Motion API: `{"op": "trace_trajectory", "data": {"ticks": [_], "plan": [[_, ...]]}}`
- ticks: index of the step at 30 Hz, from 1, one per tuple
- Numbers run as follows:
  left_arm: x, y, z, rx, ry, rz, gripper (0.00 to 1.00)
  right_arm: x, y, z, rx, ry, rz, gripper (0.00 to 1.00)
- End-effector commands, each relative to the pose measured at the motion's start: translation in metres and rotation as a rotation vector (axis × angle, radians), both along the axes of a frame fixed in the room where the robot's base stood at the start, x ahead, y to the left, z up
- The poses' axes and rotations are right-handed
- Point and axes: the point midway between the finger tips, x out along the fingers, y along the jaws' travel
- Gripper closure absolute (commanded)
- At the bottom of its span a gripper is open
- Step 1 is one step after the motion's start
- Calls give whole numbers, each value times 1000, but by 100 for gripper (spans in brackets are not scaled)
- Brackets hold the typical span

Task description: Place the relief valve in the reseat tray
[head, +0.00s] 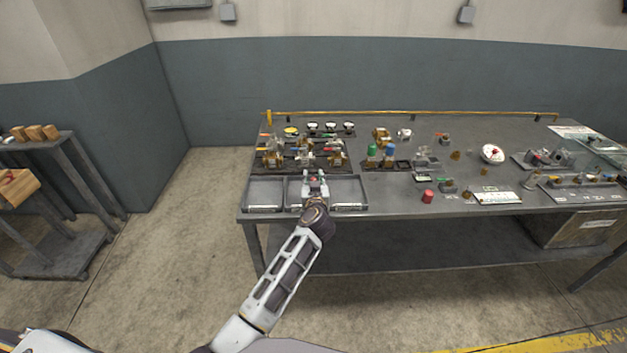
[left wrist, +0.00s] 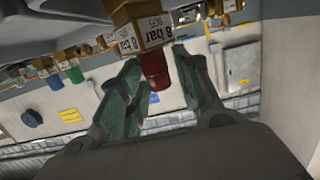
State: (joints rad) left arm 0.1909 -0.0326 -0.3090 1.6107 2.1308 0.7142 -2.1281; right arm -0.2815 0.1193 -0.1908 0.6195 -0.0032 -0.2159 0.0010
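The relief valve has a brass hex body (left wrist: 143,30) marked "8 bar" and a red cap (left wrist: 157,72). Which tray is the reseat tray is not readable. My right gripper is not in view.
The left tray (head: 264,209) and right tray (head: 349,207) look empty. Behind them stand racks of brass valves (head: 305,158) and green and blue capped parts (head: 389,151). A red cylinder (head: 428,196) stands to the right. A yellow rail (head: 410,113) runs along the bench's back edge.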

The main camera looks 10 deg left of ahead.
Motion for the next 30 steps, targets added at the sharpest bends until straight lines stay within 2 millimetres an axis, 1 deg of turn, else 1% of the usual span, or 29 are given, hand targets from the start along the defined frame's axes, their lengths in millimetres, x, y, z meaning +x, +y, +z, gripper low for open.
{"op": "trace_trajectory", "data": {"ticks": [8, 11, 16, 20, 24, 30], "plan": [[0, 0, 0, 0, 0, 0, 58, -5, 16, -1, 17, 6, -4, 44], [0, 0, 0, 0, 0, 0, 58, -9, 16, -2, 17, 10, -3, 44], [-1, -1, 2, 1, -1, 0, 58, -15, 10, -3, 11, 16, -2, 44], [-9, -3, 3, 2, 1, 0, 58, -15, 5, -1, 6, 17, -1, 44], [-21, -6, 5, 1, 1, -1, 58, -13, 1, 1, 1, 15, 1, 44], [-42, -12, 9, 1, 0, 0, 58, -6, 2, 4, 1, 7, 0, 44]]}}
